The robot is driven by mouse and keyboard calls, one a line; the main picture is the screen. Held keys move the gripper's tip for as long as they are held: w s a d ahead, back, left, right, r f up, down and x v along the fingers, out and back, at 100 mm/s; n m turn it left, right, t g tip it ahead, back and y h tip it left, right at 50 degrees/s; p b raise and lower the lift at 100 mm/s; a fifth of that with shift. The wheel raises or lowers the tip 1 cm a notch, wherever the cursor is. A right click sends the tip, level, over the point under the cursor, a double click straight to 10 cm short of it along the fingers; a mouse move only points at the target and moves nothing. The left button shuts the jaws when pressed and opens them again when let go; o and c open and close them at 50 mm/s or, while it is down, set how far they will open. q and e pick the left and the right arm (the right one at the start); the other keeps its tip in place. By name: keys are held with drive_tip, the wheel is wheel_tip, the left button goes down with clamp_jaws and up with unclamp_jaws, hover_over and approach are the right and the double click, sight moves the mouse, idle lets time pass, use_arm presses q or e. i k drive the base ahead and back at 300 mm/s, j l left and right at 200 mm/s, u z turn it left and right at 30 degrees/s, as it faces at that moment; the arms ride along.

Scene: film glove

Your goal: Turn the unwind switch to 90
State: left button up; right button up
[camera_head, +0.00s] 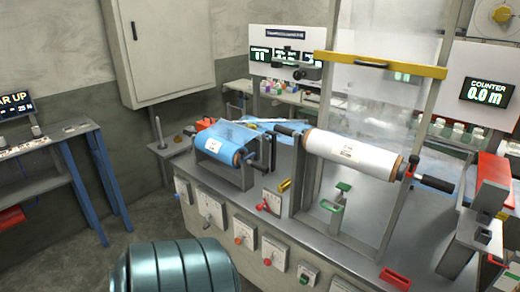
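Several pale switch plates line the front face of the machine bench (225,195). One plate with a dark pointer knob (210,210) is near the left end. A plate with a red knob (241,238) is right of it, and another plate (273,252) follows. A plate with a green button (306,276) is farther right. Their labels are too small to read, so I cannot tell which is the unwind switch or its angle. A blue film roll (222,142) lies on a left stand, and a white roll (352,152) lies on the right. Neither gripper is in view.
A clear guard with a yellow top bar (380,64) stands over the bench. A counter display (487,92) reads 0.0 m. A blue-legged table (55,150) is at left, and a grey cabinet (160,45) hangs behind. Floor between the table and bench is clear.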

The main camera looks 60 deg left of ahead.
sight(268, 262)
drive_tip(key=u, duration=1.95)
